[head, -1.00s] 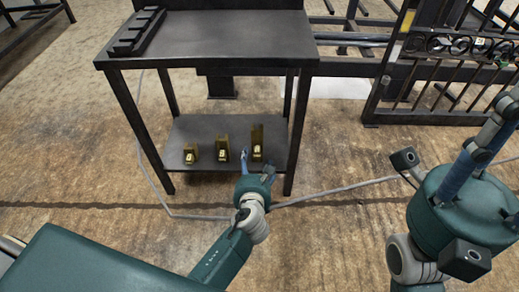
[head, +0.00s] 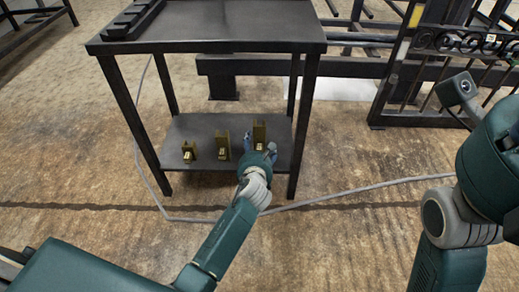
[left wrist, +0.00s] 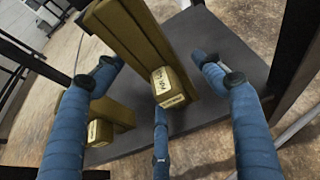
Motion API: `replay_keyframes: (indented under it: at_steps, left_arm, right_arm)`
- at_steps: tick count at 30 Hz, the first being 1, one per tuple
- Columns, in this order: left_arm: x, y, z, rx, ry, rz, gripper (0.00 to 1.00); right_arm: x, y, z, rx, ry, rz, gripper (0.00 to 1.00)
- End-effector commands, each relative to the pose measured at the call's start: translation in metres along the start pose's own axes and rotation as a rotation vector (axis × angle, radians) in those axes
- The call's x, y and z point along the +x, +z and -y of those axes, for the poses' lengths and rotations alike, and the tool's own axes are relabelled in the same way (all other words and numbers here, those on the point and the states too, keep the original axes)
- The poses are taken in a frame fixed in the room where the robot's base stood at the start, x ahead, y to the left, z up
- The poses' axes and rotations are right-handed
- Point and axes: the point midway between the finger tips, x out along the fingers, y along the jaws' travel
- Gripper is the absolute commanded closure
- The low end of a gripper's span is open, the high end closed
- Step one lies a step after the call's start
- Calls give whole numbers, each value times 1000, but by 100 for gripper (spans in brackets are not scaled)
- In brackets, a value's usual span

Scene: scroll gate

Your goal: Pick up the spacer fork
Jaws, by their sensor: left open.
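Three brass-coloured forks with pale labels stand in a row on the table's dark lower shelf (head: 225,122): a short left fork (head: 189,151), a middle fork (head: 222,147) and a tall right fork (head: 259,134). I cannot read which is the spacer fork. My left gripper (head: 260,148) is at the tall fork, partly hiding its base. In the left wrist view, its blue fingers (left wrist: 160,82) are spread open, with the tall fork (left wrist: 140,38) and its labelled block (left wrist: 170,87) between and beyond them. I cannot tell whether they touch. A shorter fork (left wrist: 103,122) is partly behind the left finger. My right gripper's fingers are out of view.
The dark tabletop (head: 220,32) is above the shelf, with a black notched rack (head: 132,18) at its left. Table legs (head: 303,125) bound the shelf. A grey cable (head: 350,190) crosses the floor. A dark gate (head: 440,75) stands at the right.

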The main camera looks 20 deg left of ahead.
Motion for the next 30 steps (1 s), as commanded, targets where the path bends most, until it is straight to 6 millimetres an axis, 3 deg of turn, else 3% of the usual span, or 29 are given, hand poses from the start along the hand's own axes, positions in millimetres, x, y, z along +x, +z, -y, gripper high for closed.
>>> replay_keyframes:
  at_steps: [6, 16, 30]
  left_arm:
    - [0, 0, 0, 0, 0, 0, 32]
    - [0, 0, 0, 0, 0, 0, 98]
    - [-5, 15, 0, 1, -2, 7, 100]
  right_arm:
    - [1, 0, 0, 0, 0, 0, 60]
    - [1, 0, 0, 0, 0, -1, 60]
    - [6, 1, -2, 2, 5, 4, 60]
